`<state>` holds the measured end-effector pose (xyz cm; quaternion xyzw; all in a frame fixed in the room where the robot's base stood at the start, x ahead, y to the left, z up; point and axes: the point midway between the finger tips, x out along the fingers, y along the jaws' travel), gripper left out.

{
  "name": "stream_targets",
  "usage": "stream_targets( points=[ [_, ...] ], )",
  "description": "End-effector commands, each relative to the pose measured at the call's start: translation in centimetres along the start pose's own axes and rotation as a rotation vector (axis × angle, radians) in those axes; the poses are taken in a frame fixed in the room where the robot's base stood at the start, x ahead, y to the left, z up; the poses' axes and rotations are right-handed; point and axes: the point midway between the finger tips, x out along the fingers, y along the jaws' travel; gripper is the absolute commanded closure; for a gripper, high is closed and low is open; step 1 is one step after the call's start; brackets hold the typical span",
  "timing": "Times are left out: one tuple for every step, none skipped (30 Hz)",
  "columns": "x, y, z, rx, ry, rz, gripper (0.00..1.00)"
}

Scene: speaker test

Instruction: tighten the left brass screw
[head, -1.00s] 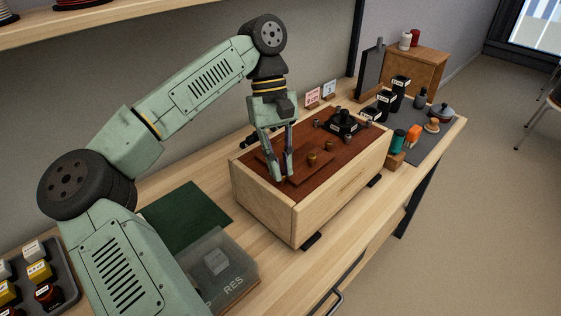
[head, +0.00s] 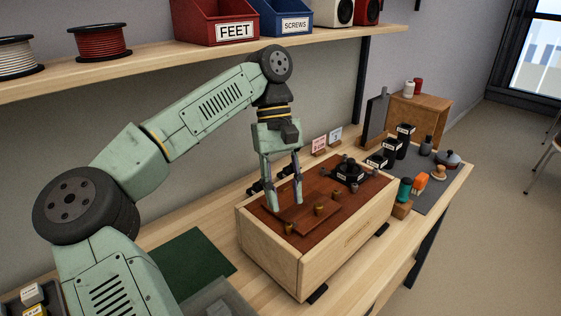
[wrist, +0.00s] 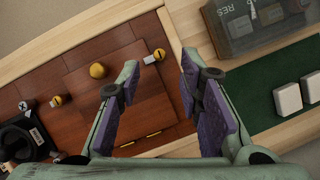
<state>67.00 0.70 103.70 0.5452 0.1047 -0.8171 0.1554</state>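The speaker box (head: 322,263) lies on the bench with its dark red-brown panel (head: 345,215) facing up. The left brass screw (head: 289,228) stands at the panel's left end by a raised rectangular plate; it also shows in the wrist view (wrist: 159,54), with a small pale piece beside it.
A black round driver part (head: 348,170) sits at the panel's right. A green mat (head: 195,262) and a clear box marked RES (wrist: 235,28) lie left of the speaker box. A loaded shelf (head: 150,57) hangs above.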

Motion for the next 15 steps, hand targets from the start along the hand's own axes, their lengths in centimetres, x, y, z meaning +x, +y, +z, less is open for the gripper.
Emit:
stream_targets(
  points=[
    [-1.2,0.0,0.0,-0.005,0.006,-0.001,0.67],
    [-1.8,0.0,0.0,-0.006,0.007,0.000,0.67],
    [-2.5,0.0,0.0,-0.006,0.007,-0.001,0.67],
    [-3.0,0.0,0.0,-0.006,0.005,-0.002,0.67],
    [-3.5,0.0,0.0,-0.005,0.005,-0.002,0.67],
    [-4.1,0.0,0.0,-0.005,0.005,-0.001,0.67],
    [-4.6,0.0,0.1,-0.004,0.007,-0.001,0.67],
    [-5.1,0.0,0.1,-0.005,0.007,0.001,0.67],
    [-5.5,0.0,0.0,-0.004,0.004,-0.002,0.67],
    [-5.8,0.0,0.0,-0.004,0.002,-0.003,0.67],
    [-6.0,0.0,0.0,-0.003,0.002,-0.003,0.67],
    [-6.4,0.0,0.0,-0.003,0.001,-0.002,0.67],
    [-6.7,0.0,0.0,-0.002,0.001,-0.002,0.67],
    [-6.8,0.0,0.0,-0.002,0.001,-0.002,0.67],
    [-7.1,0.0,0.0,-0.002,0.002,-0.001,0.67]
  ],
)
